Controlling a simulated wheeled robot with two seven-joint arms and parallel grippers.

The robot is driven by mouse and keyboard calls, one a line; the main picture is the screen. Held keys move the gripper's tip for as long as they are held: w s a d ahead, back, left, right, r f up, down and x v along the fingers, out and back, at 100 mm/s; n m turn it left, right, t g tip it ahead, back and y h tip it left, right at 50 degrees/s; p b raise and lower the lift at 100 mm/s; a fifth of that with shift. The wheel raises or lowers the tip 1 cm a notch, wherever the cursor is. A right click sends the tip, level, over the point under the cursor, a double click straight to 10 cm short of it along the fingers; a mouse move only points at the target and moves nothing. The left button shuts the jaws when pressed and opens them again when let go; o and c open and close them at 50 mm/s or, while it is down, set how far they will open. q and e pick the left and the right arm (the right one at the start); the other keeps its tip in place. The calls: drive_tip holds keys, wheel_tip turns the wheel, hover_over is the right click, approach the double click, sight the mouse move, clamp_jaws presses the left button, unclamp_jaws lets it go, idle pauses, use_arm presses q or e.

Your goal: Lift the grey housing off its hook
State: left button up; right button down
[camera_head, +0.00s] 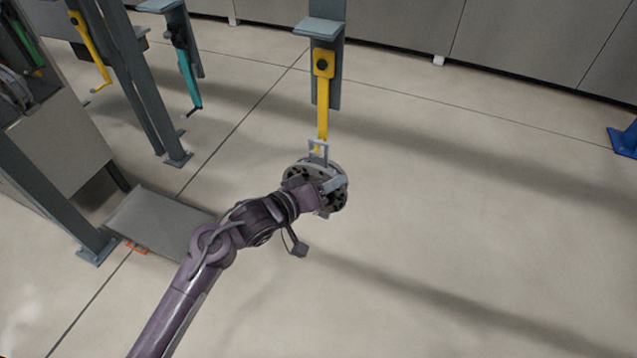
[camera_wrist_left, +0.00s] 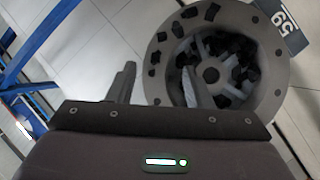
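The round grey housing (camera_head: 299,170) hangs at the lower end of a yellow hook (camera_head: 322,105) in the head view. A light square loop (camera_head: 318,150) sits at its top, by the hook's tip. My left gripper (camera_head: 322,189) is at the near face of the housing and hides part of it. In the left wrist view the housing (camera_wrist_left: 268,75) shows its open, ribbed side. The left gripper (camera_wrist_left: 160,82) is open, with one finger just outside the rim and the other in front of the hollow. Contact cannot be told. My right gripper is not in view.
A teal hook (camera_head: 188,80) and another yellow hook (camera_head: 92,48) hang at the upper left. Grey posts (camera_head: 140,75) and a low grey plate (camera_head: 160,222) stand left of my arm. A blue foot (camera_head: 625,140) is at the far right. The floor right of the housing is clear.

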sight(327, 174)
use_arm(q)
clamp_jaws()
drive_tip(key=shift+w+r, duration=0.1)
drive_tip(key=shift+r, duration=0.05)
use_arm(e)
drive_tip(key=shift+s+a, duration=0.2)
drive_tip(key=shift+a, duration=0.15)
